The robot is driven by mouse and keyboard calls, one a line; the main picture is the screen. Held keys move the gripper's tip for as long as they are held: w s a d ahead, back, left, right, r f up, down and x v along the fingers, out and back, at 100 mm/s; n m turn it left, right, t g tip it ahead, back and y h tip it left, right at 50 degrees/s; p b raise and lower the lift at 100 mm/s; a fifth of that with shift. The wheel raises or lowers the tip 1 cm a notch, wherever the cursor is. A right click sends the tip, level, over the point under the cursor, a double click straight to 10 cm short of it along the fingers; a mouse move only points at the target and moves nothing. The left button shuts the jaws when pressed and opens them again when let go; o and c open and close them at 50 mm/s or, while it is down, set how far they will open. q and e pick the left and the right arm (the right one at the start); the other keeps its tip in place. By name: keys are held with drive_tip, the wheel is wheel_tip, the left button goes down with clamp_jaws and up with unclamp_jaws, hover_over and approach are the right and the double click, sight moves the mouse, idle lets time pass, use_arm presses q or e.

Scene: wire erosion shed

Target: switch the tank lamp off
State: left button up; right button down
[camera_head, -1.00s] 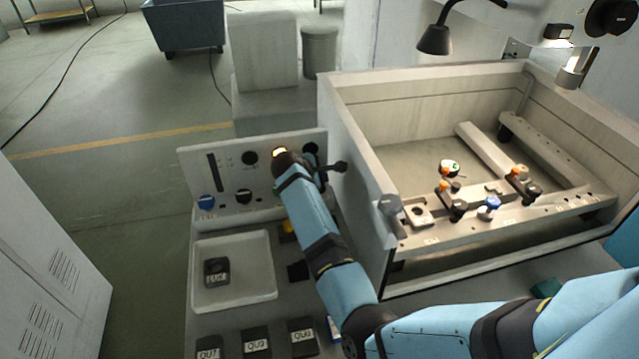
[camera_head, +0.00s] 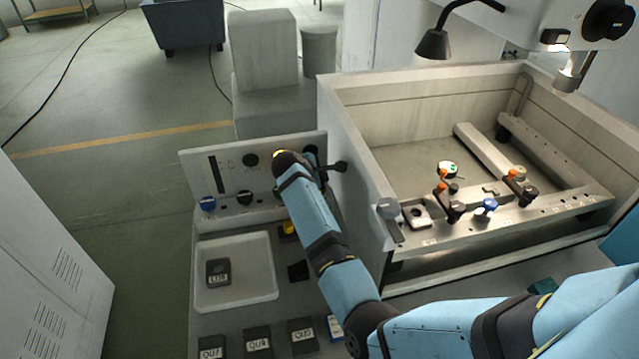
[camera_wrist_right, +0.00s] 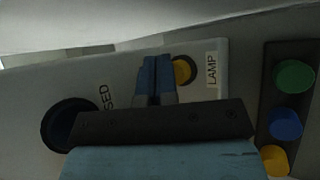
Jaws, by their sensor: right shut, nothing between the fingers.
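The control panel (camera_head: 232,165) stands upright left of the tank (camera_head: 352,165). My right gripper (camera_head: 282,162) is shut and empty at the panel's upper right part, and its dark body hides much of the panel there. In the right wrist view, the closed fingertips (camera_wrist_right: 156,65) are just left of an amber round button (camera_wrist_right: 184,70) beside the LAMP label (camera_wrist_right: 211,71). Whether they touch it I cannot tell. The button shows as a yellow spot in the head view (camera_head: 278,154). The black-shaded lamp (camera_head: 433,44) hangs over the tank. My left gripper is out of view.
A dark round knob (camera_wrist_right: 70,125) and a column with green (camera_wrist_right: 294,77), blue (camera_wrist_right: 286,122) and yellow (camera_wrist_right: 274,160) buttons flank the fingers. A white tray (camera_head: 270,268) lies below the panel. The tank's left wall stands close right of my arm.

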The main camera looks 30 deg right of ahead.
wheel_tip(320, 180, up, 2)
drive_tip(key=p, duration=0.3)
drive_tip(key=shift+r, duration=0.15)
wheel_tip(320, 180, up, 2)
drive_tip(key=shift+r, duration=0.8)
